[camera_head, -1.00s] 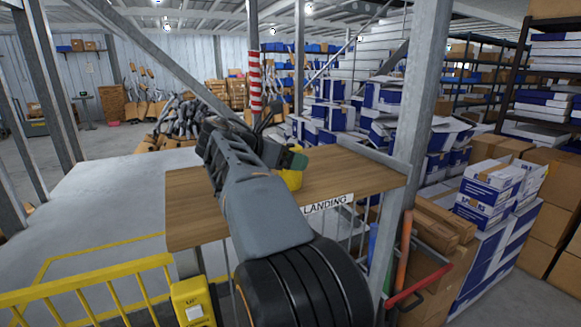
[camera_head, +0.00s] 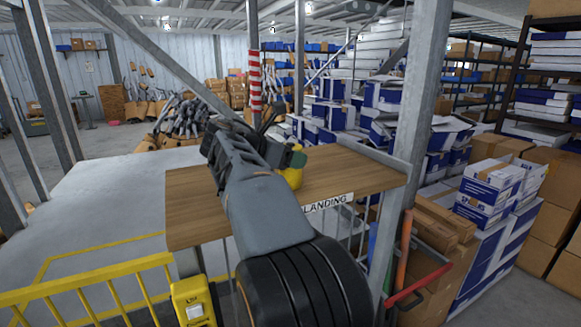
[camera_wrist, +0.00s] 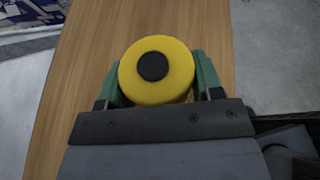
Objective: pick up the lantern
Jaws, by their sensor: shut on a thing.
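The lantern (camera_wrist: 157,88) is a yellow round body with a black round top, seen from above in the wrist view. In the head view its yellow body (camera_head: 292,178) shows over the wooden table, partly hidden by my gripper. My gripper (camera_wrist: 157,80) is shut on it, with one green finger on each side. In the head view my gripper (camera_head: 294,160) is at the lantern's upper part. I cannot tell whether the lantern touches the table.
The wooden table (camera_head: 210,215) has a "LANDING" sign (camera_head: 328,204) on its front edge. A grey post (camera_head: 405,170) stands at its right end. A yellow railing (camera_head: 85,288) runs at the lower left. Blue and white boxes (camera_head: 490,185) are stacked at the right.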

